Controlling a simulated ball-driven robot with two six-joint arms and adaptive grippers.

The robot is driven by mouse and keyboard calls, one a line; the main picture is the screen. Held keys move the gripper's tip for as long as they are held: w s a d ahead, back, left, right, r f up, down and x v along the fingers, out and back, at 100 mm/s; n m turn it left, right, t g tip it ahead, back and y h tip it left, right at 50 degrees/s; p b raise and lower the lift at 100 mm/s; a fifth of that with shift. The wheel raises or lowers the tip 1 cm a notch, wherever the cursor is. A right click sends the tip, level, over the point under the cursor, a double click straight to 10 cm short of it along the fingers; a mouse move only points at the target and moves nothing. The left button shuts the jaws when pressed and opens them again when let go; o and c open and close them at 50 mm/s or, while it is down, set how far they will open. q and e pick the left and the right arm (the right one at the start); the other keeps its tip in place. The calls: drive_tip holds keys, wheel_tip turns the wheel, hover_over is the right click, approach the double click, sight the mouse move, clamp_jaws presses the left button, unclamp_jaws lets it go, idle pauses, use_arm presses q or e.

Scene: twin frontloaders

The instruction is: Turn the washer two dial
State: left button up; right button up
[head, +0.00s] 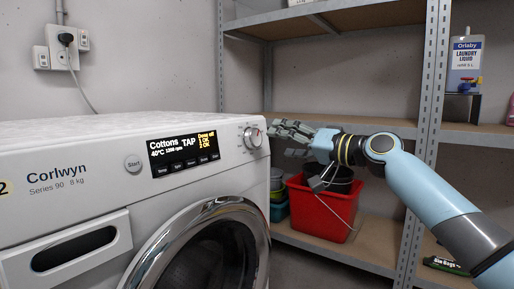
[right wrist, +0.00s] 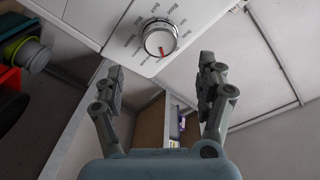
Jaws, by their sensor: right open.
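My right gripper (head: 281,131) is just right of the dial in the head view. In the right wrist view its fingers (right wrist: 160,76) are spread and empty, with the dial ahead of the gap between them. My left gripper is not in view.
Metal shelving (head: 435,100) stands behind my right arm, with a red bin (head: 320,212) low down and a laundry liquid jug (head: 464,65) higher.

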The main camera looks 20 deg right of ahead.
sight(257, 139)
drive_tip(key=b+x, duration=0.2)
drive_tip(key=x, duration=0.5)
drive_tip(key=shift+w+a+f, duration=0.15)
drive_tip(key=shift+w+f, duration=0.05)
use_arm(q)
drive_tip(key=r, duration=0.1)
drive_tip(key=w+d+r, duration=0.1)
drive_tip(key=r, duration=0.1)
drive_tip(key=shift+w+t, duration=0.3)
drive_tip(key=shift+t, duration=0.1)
use_arm(e)
drive_tip(key=shift+w+a+r, duration=0.15)
drive_tip(key=shift+w+a, duration=0.05)
drive_tip(key=shift+w, duration=0.1)
drive_tip(key=shift+c, duration=0.4)
drive_tip(key=c, duration=1.1)
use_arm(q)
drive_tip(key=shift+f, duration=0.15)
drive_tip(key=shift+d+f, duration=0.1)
